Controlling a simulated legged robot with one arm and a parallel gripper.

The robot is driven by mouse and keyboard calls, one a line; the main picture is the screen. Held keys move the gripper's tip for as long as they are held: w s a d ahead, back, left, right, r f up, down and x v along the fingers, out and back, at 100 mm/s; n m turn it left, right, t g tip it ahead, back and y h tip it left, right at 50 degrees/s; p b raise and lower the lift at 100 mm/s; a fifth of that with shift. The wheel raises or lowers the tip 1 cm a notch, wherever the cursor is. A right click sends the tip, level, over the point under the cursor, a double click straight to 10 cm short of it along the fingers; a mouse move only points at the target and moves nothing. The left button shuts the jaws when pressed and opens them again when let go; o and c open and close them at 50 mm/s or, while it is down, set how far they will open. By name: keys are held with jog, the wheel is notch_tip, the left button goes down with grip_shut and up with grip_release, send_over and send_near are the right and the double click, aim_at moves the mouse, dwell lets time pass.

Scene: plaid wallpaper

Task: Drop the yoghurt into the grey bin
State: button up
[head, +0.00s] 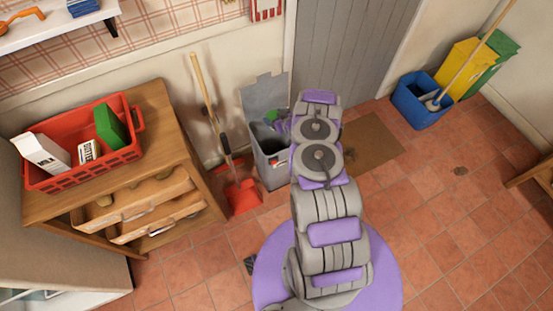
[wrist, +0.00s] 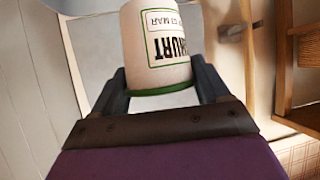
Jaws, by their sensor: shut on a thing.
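The yoghurt (wrist: 155,45) is a white tub with a green rim and a printed label, which reads upside down in the wrist view. My gripper (wrist: 160,84) is shut on it, with one dark finger on each side. The grey bin (head: 272,170) stands against the wall by the door in the head view, its lid (head: 264,92) raised at the back. My gripper is over or beside the bin's opening there, partly hidden by my arm. A small green patch shows by my gripper; I cannot tell if it is the tub.
A dustpan (head: 243,197) and broom (head: 210,105) stand left of the bin. Further left is a wooden cabinet (head: 165,105) with a red crate (head: 85,175) on it. A blue bucket (head: 420,105) is at the right. Tiled floor right of my base is clear.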

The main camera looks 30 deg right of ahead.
jog(key=f+b, duration=0.1)
jog(key=f, duration=0.1)
jog(key=d+f+b, duration=0.1)
jog(key=f, duration=0.1)
jog(key=s+d+f+b, duration=0.1)
jog(key=f, duration=0.2)
jog(key=shift+s, duration=0.1)
jog(key=shift+d+f+b, duration=0.55)
jog(key=shift+d+f, duration=0.05)
jog(key=shift+f, duration=0.05)
jog(key=o, duration=0.7)
jog(key=shift+a, duration=0.1)
jog(key=o, duration=0.4)
jog(key=shift+a, duration=0.3)
